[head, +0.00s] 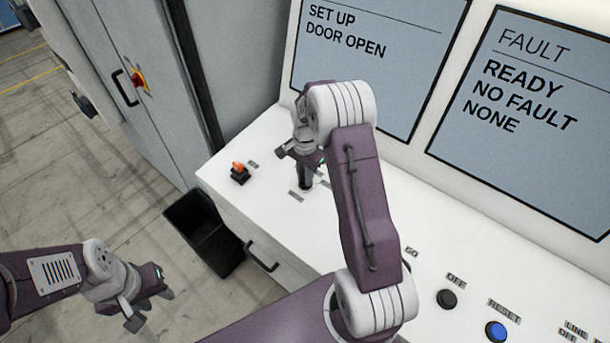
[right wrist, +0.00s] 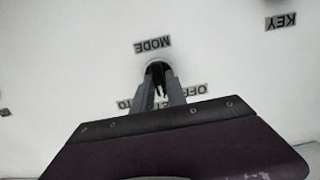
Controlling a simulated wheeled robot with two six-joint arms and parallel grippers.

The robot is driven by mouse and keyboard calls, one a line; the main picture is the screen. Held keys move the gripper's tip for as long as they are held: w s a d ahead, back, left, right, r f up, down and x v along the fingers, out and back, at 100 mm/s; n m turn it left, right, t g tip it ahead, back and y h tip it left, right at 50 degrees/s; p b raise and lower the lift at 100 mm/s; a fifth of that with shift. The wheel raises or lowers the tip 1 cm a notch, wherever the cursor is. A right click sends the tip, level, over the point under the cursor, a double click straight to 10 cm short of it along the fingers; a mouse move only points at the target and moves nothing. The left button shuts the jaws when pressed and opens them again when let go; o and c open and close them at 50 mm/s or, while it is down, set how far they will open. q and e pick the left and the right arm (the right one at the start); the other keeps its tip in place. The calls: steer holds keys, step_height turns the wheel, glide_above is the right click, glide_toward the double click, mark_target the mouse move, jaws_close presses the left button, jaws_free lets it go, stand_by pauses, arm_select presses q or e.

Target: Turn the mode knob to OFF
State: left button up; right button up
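The mode knob (right wrist: 156,70) is small and dark and sits on the white panel, below the upside-down MODE label (right wrist: 152,46) in the right wrist view. My right gripper (right wrist: 161,77) points down at the panel with one finger on each side of the knob, and appears closed on it. In the head view my right gripper (head: 305,182) hides most of the knob. The OFF label (right wrist: 187,92) and other position labels are partly covered by the fingers and gripper body. The knob's pointer direction cannot be told. My left gripper (head: 148,304) is open and empty, away from the panel.
An orange key switch (head: 239,172) stands left of the knob. A black button (head: 447,298) and a blue RESET button (head: 496,331) are at the right. Screens (head: 376,50) rise behind the panel. A black bin (head: 205,235) stands on the floor.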

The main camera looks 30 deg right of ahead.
jaws_close()
steer(key=n, duration=0.4)
steer(key=shift+r+n, duration=0.1)
steer(key=shift+n, duration=0.2)
steer(key=n, duration=0.4)
steer(key=shift+w, duration=0.1)
steer(key=shift+d+n, duration=0.1)
steer(key=shift+n, duration=0.2)
steer(key=o, duration=0.6)
jaws_free()
